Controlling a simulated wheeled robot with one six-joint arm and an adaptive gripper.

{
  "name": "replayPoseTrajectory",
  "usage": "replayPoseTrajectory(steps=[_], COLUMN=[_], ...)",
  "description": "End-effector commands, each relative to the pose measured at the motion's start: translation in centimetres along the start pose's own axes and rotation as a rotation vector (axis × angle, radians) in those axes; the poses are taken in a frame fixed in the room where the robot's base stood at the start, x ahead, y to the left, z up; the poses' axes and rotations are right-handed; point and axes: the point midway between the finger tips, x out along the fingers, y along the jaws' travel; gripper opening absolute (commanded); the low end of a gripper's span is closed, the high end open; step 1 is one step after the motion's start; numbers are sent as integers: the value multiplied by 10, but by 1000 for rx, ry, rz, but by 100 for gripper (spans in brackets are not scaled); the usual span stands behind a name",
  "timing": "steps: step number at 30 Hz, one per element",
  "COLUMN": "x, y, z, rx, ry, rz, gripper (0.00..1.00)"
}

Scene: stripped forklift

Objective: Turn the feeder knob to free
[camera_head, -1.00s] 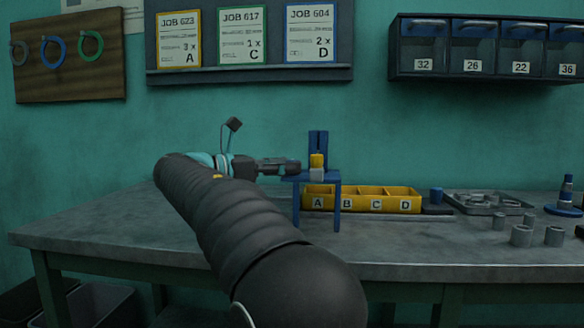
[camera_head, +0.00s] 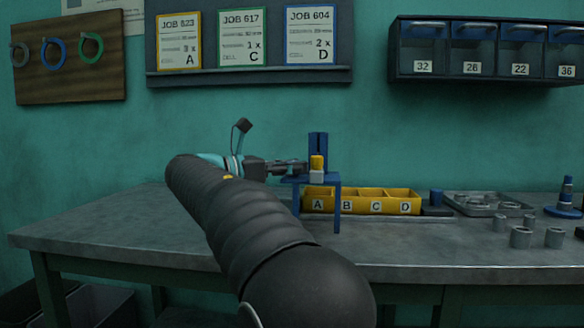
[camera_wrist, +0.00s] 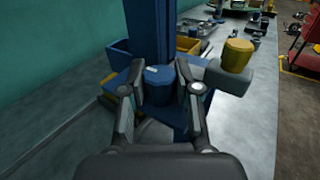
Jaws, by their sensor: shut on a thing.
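In the wrist view the post (camera_wrist: 152,35) rises behind a short blue knob (camera_wrist: 158,88) with a pale mark on top. My gripper (camera_wrist: 160,98) has one finger on each side of this knob and is shut on it. In the head view my gripper (camera_head: 302,167) reaches the stand from the left, and the knob is hidden. A yellow cylinder (camera_wrist: 238,55) sits on a grey block (camera_wrist: 228,79) right of the knob, close to the right finger.
A yellow bin (camera_head: 376,206) with compartments marked A to D stands behind the stand. A grey tray (camera_head: 487,208) and several loose grey cylinders lie to the right. Job cards hang on the wall above. The table's left part is clear.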

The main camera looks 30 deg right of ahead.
Motion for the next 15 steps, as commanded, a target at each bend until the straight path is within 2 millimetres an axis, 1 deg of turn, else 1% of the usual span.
replayPoseTrajectory(steps=[8,15], x=[0,0], y=[-1,-3], z=[1,1], rx=[0,1], ry=[0,1], rz=[91,276], gripper=[0,0])
